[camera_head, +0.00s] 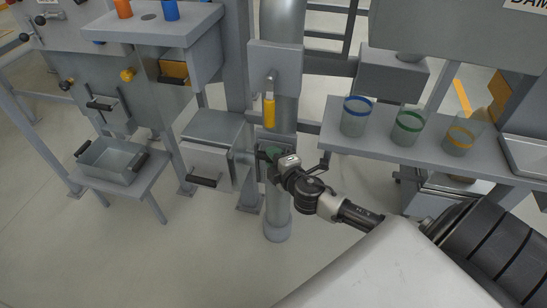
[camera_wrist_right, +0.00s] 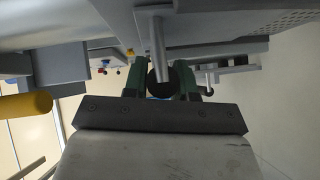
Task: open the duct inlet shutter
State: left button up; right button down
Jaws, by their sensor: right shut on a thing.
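The grey vertical duct (camera_head: 277,222) stands in the middle of the head view. My right gripper (camera_head: 271,154) reaches its front from the lower right. In the right wrist view, my right gripper's green fingers (camera_wrist_right: 161,84) are shut on a dark round knob (camera_wrist_right: 160,88) between them. A grey plate (camera_head: 242,171) shows beside the duct, left of the gripper; I cannot tell whether it is the shutter. The gripper hides the duct inlet, so the shutter's position cannot be told. My left gripper is in neither view.
A yellow handle (camera_head: 268,110) hangs above my gripper and shows large in the wrist view (camera_wrist_right: 26,106). A shelf (camera_head: 330,137) with three banded cups is on the right. A grey drawer box (camera_head: 208,166) with a black handle and a metal tray (camera_head: 112,170) are on the left.

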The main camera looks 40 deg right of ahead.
jog(key=c, duration=0.9)
grip_release()
jog(key=shift+s, duration=0.4)
jog(key=s+r, duration=0.1)
jog(key=s, duration=0.9)
jog(key=shift+a+r, duration=0.25)
jog(key=shift+a, duration=0.1)
